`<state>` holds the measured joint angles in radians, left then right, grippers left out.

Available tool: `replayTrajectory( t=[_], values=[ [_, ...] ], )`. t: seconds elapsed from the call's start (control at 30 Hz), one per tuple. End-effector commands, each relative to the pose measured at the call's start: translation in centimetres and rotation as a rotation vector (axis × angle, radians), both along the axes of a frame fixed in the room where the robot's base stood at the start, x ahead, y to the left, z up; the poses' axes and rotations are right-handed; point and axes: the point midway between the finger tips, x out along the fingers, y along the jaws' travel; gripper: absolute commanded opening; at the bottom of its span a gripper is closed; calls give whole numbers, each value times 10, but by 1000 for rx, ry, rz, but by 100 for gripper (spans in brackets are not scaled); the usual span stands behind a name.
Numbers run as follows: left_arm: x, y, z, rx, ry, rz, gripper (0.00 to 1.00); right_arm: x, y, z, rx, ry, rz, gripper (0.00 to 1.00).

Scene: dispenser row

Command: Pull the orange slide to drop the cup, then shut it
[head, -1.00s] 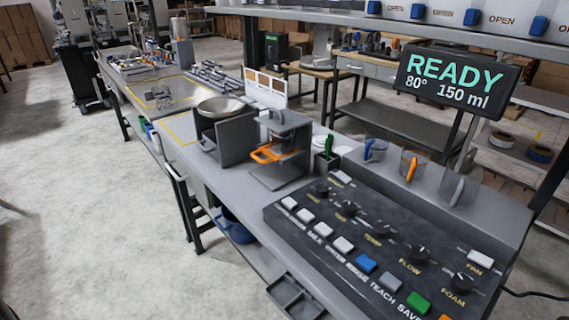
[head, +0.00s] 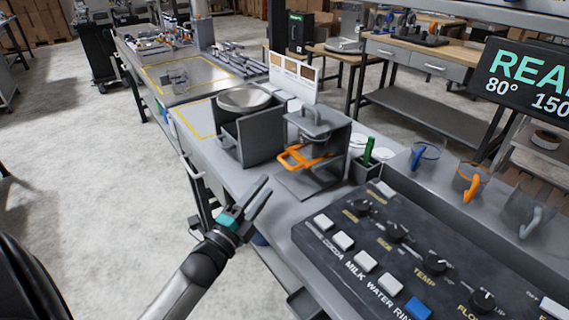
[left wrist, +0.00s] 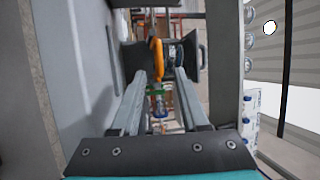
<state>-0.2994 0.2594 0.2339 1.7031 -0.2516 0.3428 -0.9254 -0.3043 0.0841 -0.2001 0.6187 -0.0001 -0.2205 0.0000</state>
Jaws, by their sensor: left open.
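The orange slide (head: 292,158) is a loop handle sticking out from the left side of a small grey dispenser (head: 338,150) on the counter. I cannot tell how far out it is. My right gripper is out of view.
A grey box with a metal bowl (head: 244,98) stands left of the dispenser. A button-and-knob panel (head: 400,240) lies at the front right. Mugs with coloured handles, like the orange one (head: 469,182), stand on the ledge behind it. Bare counter (head: 220,172) lies left of the dispenser.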

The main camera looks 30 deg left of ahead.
Motion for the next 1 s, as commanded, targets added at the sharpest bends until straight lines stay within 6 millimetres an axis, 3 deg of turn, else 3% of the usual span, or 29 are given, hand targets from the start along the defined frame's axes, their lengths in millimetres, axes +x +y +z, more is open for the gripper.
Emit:
replayTrajectory(
  t=[0.3,0.5,0.7,1.0],
  values=[
    [54,0,9,-3,-1,0,45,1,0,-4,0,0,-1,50],
    [80,1,14,-2,1,1,45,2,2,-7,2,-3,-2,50],
    [93,1,16,-2,1,1,45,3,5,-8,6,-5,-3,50],
    [96,1,17,-2,2,0,45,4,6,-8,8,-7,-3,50]
  ],
)
